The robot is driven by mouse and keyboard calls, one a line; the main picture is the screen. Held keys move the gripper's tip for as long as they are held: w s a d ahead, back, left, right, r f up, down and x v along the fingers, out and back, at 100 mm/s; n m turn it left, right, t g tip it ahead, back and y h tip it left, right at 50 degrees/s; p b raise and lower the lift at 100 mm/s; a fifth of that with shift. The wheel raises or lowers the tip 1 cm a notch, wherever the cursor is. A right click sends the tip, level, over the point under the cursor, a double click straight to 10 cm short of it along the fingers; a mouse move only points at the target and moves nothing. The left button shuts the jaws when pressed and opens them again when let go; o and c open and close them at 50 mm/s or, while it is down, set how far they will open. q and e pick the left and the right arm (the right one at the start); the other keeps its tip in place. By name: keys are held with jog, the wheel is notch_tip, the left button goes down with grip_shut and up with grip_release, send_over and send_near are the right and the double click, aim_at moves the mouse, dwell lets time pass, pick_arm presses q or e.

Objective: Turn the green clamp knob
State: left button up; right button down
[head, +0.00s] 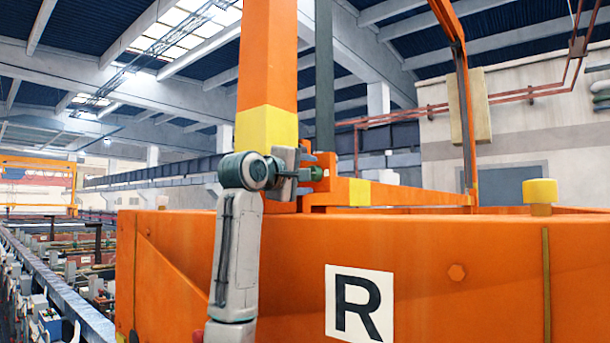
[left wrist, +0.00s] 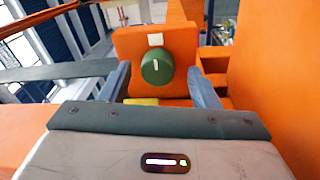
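The green clamp knob (left wrist: 157,67) is round, with a white line on its face, and sits on an orange block (left wrist: 127,45) below a small pale square. In the head view the knob (head: 318,174) shows only as a small green piece at my left gripper's tips. My left gripper (head: 307,174) points right at it from the left. In the left wrist view its two fingers (left wrist: 159,72) are apart, one on each side of the knob, with gaps visible. I cannot tell how far the tips reach over it. My right gripper is not in view.
A tall orange post with a yellow band (head: 266,128) stands just behind my left gripper. A large orange body marked R (head: 450,250) fills the lower right, with a yellow cap (head: 540,191) on top. An orange wall (left wrist: 270,80) stands close on the right in the wrist view.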

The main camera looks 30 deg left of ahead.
pick_arm(q)
jog(key=s+b, duration=0.1)
jog(key=s, duration=0.2)
jog(key=s+b, duration=0.2)
jog(key=s, duration=0.1)
jog(key=s+b, duration=0.2)
jog(key=s, duration=0.1)
jog(key=shift+s+a+f, duration=0.15)
jog(key=shift+s+f, duration=0.15)
jog(key=shift+f, duration=0.05)
jog(key=shift+s, duration=0.6)
